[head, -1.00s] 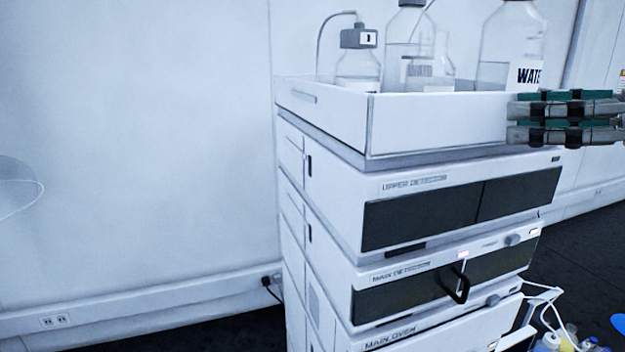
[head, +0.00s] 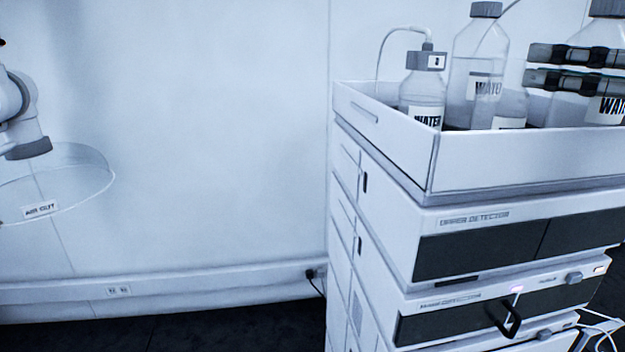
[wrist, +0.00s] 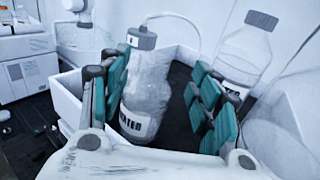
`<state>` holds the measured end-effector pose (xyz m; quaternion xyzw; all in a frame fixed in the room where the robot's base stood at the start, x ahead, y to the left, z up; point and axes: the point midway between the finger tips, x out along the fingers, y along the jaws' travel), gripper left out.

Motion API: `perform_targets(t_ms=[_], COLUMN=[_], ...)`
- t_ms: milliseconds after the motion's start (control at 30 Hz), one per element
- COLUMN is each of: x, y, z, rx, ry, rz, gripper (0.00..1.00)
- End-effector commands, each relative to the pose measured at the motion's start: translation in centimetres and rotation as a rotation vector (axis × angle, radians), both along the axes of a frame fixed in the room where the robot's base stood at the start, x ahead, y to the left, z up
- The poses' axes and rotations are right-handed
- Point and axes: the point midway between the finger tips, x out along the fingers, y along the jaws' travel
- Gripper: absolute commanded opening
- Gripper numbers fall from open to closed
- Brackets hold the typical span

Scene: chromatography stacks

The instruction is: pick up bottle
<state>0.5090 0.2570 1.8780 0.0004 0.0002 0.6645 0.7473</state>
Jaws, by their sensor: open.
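Several clear bottles stand in a white tray on top of the instrument stack. A small bottle with a grey cap and tube (head: 424,92) has a WATER label and stands at the tray's left. A taller capped bottle (head: 481,60) stands beside it, and a large bottle (head: 608,28) is partly hidden behind my gripper (head: 528,66). My gripper is open at tray-rim height or above, fingers pointing left. In the wrist view, a tubed, labelled bottle (wrist: 147,85) appears between the fingers; I cannot tell how far ahead it is.
The white tray (head: 385,133) has raised walls around the bottles. Below it is the upper detector (head: 470,235), then more modules with a black handle (head: 507,318). A clear hood (head: 60,190) hangs at the left. The wall between is bare.

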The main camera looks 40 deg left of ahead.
Motion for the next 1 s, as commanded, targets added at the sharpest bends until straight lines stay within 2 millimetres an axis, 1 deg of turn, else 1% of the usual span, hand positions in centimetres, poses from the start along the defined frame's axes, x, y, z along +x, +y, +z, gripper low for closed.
perform_targets(t_ms=[33,167,300,400,533,733,767,800,867,900,967,1000], x=[0.3,0.1,-0.1,0.1,0.2,0.3,0.3,0.3,0.3,0.3,0.3,0.2], y=[0.2,1.4,3.5,4.7,5.4,5.4,5.4,5.4,5.4,5.4,5.4,5.4], z=[0.0,0.1,0.2,0.1,0.0,-0.1,-0.1,-0.1,-0.1,-0.1,-0.1,-0.1], rx=[0.0,0.0,0.0,0.0,0.0,0.0,0.0,0.0,0.0,0.0,-0.001,-0.001], ry=[0.0,0.0,0.0,0.0,0.0,0.0,0.0,0.0,0.0,0.0,0.0,0.0], rz=[0.0,0.002,0.003,0.002,0.0,-0.001,-0.001,-0.001,-0.001,-0.001,-0.001,-0.001], gripper=[0.58,0.58,0.58,0.58,0.58,0.58,0.55,0.46,0.33,0.24,0.1,0.01])
